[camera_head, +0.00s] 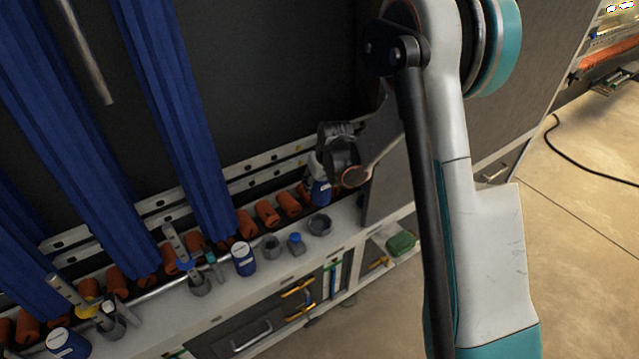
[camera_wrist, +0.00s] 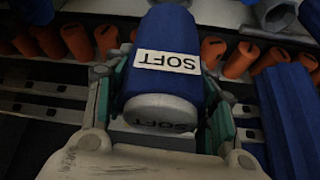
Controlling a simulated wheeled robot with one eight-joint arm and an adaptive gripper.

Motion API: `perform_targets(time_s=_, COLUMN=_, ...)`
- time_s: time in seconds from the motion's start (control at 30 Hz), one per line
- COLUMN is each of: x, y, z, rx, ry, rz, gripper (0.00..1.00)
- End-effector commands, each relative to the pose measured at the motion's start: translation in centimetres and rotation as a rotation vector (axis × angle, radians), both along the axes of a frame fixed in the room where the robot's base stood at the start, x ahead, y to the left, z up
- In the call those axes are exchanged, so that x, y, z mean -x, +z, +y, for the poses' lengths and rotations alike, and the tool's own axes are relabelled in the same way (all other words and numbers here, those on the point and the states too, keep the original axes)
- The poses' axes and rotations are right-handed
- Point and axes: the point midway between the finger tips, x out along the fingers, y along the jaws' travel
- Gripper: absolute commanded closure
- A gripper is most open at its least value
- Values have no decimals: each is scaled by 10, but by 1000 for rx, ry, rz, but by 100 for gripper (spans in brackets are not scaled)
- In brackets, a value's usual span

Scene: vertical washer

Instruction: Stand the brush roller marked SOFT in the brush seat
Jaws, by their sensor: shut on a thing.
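The brush roller marked SOFT is a blue cylinder with a white label (camera_wrist: 166,62) and a pale end, filling the middle of the wrist view. My gripper (camera_wrist: 163,105) is shut on it, with a teal-padded finger on each side. In the head view the blue roller (camera_head: 321,193) hangs below my gripper (camera_head: 322,172), close to the right end of the ledge; my wrist hides part of it. An empty dark grey cup (camera_head: 320,225) stands on the ledge just below. A smaller grey cup (camera_head: 271,246) stands to its left. I cannot tell which is the brush seat.
A blue roller with a white top (camera_head: 243,261) and a small blue-topped piece (camera_head: 296,243) stand on the white ledge (camera_head: 345,222). Another blue roller (camera_head: 68,343) is at lower left. Orange rollers (camera_head: 267,213) line the back. Tall blue brushes (camera_head: 185,120) hang on the left.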

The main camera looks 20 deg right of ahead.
Motion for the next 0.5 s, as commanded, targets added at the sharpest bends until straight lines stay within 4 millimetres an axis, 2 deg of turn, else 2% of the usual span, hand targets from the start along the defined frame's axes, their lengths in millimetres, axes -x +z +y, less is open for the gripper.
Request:
perform_targets(time_s=0.1, x=-9, y=-5, z=0, rx=0, ry=11, rz=0, gripper=78)
perform_targets(time_s=0.5, x=-10, y=-22, z=0, rx=0, ry=12, rz=0, gripper=78)
